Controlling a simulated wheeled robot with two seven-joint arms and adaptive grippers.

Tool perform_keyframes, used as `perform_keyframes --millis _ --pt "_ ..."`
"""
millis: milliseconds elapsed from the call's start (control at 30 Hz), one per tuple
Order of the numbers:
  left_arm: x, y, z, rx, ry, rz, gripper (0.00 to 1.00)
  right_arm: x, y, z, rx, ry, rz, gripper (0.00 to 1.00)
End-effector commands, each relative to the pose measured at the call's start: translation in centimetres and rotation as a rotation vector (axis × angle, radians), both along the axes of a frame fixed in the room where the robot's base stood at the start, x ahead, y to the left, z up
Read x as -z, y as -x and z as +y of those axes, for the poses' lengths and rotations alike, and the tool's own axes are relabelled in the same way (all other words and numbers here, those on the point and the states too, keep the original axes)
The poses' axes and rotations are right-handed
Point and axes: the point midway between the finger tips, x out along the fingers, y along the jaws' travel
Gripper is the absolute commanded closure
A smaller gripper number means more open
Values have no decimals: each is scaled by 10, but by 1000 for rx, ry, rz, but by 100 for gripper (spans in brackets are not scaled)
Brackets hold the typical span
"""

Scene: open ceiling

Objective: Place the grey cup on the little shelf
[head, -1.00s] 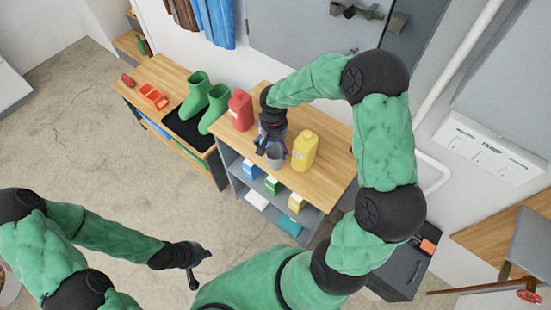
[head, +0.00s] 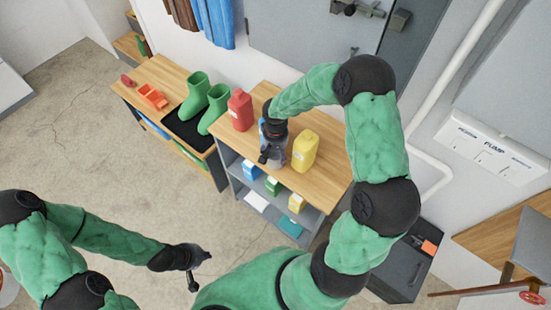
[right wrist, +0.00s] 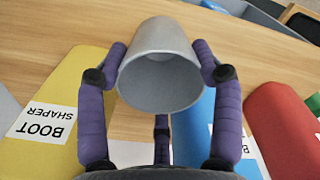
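The grey cup (right wrist: 160,70) shows large in the right wrist view, its open mouth facing the camera. The purple fingers of my right gripper (right wrist: 161,62) press on it from both sides. In the head view my right gripper (head: 270,155) is over the front part of the wooden top, between the red and yellow bottles, and largely hides the cup. I cannot tell if the cup is clear of the surface. My left gripper (head: 198,268) is over the floor, empty, with its fingers apart. A small wooden shelf (head: 128,44) stands at the upper left.
The wooden-topped grey unit (head: 335,165) has several cartons on its open shelf. A red bottle (head: 240,110) and yellow bottle (head: 304,151) stand on top. Green boots (head: 205,100) stand on a black mat on the left bench, beside an orange tray (head: 152,97).

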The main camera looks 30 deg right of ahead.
Motion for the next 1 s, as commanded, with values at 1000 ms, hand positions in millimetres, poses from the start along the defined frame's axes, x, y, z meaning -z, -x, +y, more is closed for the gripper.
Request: perform_keyframes --millis 1000 --pt "-20 0 0 0 0 0 100 -94 43 26 -2 0 -3 66"
